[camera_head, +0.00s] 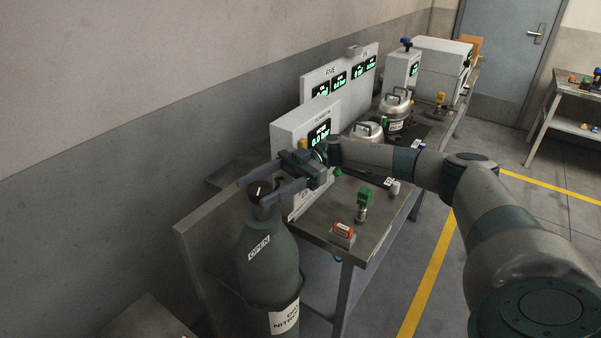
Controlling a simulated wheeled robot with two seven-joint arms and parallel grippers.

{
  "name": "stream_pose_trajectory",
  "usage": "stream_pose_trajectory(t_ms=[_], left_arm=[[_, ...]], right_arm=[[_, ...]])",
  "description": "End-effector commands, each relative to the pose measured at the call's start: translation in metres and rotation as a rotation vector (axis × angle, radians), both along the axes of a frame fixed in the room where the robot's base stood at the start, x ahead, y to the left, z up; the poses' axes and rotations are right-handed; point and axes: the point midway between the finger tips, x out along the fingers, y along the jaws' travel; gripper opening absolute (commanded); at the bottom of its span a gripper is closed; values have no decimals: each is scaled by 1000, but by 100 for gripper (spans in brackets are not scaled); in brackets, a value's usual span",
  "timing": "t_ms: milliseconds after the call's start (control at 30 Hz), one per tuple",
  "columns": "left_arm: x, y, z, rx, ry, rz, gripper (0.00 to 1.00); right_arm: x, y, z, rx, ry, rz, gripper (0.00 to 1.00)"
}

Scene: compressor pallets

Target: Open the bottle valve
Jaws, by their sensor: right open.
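The gas bottle (268,262) is a dark green cylinder at the lower middle, left of the bench end. It carries a white "OPEN" label on its shoulder and a nitrogen label lower down. Its valve (260,189) is a dark knob with a white mark on top. My right gripper (253,193) reaches in from the right, its fingers open on either side of the valve knob. I cannot tell whether either finger touches the knob. My left gripper is not in view.
A metal bench (330,212) runs away to the back right. On it stand a grey display box reading 0.0 bar (291,133), a green-topped fitting (363,203), a small orange-topped block (343,234) and silver pots (396,104). Floor right of the bench is clear, with yellow lines.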

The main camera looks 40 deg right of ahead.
Motion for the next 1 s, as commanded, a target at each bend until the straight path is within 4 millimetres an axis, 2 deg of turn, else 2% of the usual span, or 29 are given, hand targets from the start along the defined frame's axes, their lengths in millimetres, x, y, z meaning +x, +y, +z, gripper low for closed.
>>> stream_pose_trajectory(t_ms=[33,500,600,833,1000], left_arm=[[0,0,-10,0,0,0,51],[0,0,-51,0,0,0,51],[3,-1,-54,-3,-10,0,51],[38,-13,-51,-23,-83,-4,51],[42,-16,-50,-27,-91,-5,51]], right_arm=[[2,-11,-5,-2,-2,-4,61],[10,-104,-4,0,-2,-3,61],[11,-114,-3,0,0,-2,61],[12,-128,-1,-1,0,1,61],[12,-129,0,-1,1,1,61]])
